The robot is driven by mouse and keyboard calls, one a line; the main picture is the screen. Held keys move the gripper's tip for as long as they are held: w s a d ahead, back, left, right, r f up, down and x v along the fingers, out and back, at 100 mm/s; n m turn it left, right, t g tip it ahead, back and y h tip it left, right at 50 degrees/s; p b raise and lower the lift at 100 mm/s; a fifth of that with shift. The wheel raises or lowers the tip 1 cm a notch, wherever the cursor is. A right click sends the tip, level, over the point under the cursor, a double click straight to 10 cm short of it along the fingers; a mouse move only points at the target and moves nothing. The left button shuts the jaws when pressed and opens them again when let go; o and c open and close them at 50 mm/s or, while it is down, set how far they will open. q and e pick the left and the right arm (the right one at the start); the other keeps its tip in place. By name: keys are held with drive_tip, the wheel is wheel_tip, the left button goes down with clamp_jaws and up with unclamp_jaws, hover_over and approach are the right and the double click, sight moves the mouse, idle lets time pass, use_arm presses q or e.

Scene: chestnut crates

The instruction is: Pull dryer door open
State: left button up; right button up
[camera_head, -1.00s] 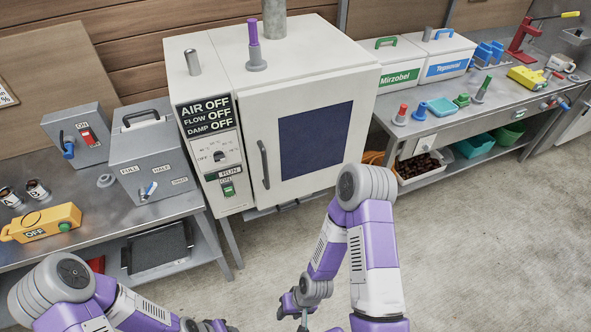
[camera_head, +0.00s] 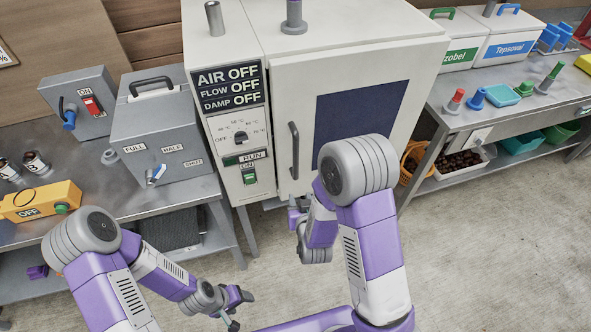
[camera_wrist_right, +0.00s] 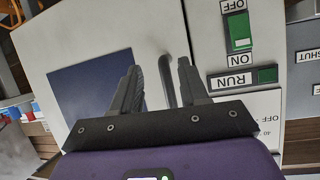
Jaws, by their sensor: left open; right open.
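The dryer is a white cabinet with a shut door (camera_head: 284,95) that has a dark window (camera_head: 362,112) and a grey vertical bar handle (camera_head: 294,150) on its left side. My right gripper (camera_head: 292,208) is open and empty, just below the handle in the head view, partly hidden by my arm. In the right wrist view the handle (camera_wrist_right: 168,80) shows between the two open fingers (camera_wrist_right: 158,67). I cannot tell whether they touch it. My left gripper (camera_head: 238,310) is open and empty, low in front of the left bench.
The dryer's control panel (camera_head: 235,125) reads AIR OFF, FLOW OFF, DAMP OFF. A left bench (camera_head: 185,195) holds a grey lever box (camera_head: 160,130) and a yellow switch box (camera_head: 40,202). A right bench (camera_head: 480,122) stands beside the dryer. The floor (camera_head: 480,250) in front is clear.

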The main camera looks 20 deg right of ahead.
sight(296, 161)
wheel_tip(296, 161, up, 8)
drive_tip(key=w+t+h+b, duration=0.1)
drive_tip(key=w+t+b, duration=0.1)
drive_tip(key=t, duration=0.3)
drive_tip(key=w, duration=0.6)
drive_tip(key=shift+d+r, duration=0.2)
drive_tip(key=shift+d, duration=0.2)
use_arm(q)
drive_tip(key=shift+w+f, duration=0.1)
drive_tip(key=shift+f, duration=1.75)
use_arm(e)
drive_tip(key=shift+w+d, duration=0.1)
drive_tip(key=shift+w, duration=0.6)
clamp_jaws()
